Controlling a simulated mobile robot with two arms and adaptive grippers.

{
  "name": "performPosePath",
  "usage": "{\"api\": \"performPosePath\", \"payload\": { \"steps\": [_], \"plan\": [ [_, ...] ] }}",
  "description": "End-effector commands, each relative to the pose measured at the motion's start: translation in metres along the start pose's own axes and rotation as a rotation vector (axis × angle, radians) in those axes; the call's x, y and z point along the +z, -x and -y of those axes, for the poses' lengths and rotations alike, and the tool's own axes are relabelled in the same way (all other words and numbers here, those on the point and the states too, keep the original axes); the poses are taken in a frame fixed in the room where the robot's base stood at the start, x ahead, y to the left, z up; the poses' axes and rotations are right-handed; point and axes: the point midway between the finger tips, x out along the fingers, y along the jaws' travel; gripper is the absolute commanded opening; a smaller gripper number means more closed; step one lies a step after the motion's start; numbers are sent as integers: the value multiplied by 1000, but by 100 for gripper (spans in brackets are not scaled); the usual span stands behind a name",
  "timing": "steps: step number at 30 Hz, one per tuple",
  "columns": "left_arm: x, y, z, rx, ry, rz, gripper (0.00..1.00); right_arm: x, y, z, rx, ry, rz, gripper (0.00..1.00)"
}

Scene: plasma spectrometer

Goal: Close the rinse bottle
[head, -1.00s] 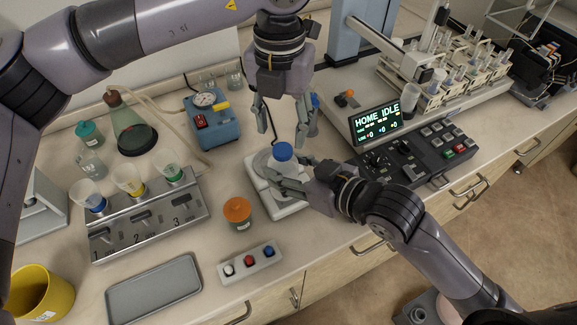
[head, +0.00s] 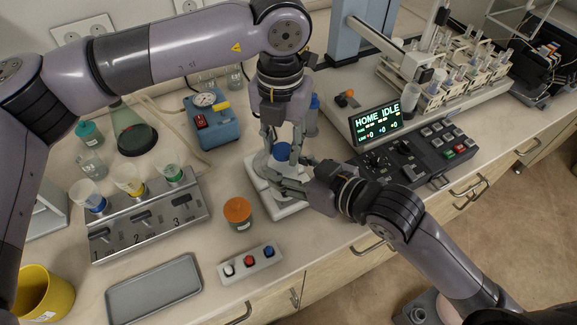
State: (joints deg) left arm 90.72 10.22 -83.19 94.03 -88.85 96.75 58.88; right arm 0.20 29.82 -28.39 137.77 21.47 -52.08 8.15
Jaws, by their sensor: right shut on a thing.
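My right gripper (head: 279,181) is shut on the bottle's body below the cap, coming in from the right. My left gripper (head: 283,144) points straight down from above, its fingers open on either side of the cap. The picture is too small to tell whether these fingers touch the cap. Most of the bottle's body is hidden by the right gripper.
The white device (head: 290,208) is under the bottle. An orange-lidded jar (head: 238,212) and a button box (head: 249,261) stand in front. A blue pump (head: 212,122) is behind. Another blue-capped bottle (head: 313,118) stands close behind the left gripper. The control panel (head: 418,150) is right.

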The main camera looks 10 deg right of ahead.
Motion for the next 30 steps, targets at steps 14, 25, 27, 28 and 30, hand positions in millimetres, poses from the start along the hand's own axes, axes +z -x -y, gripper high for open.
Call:
{"api": "performPosePath", "payload": {
  "steps": [14, 25, 27, 28, 30],
  "plan": [
    [0, 0, 0, 1, 0, 0, 0, -1, 0, 0, 0, 0, -2, 0],
    [0, 0, 0, 1, -358, 0, 0, -1, 0, 0, 0, 0, -2, 0],
    [0, 0, -1, 1, -494, 0, 0, -1, 0, 0, 0, 0, -2, 0],
    [0, 0, -1, 1, -552, 0, 0, -1, 0, 0, 0, 0, -2, 0],
    [0, 0, -1, 1, -687, 0, 0, -1, 0, 0, 0, 0, -2, 0]
  ]
}}
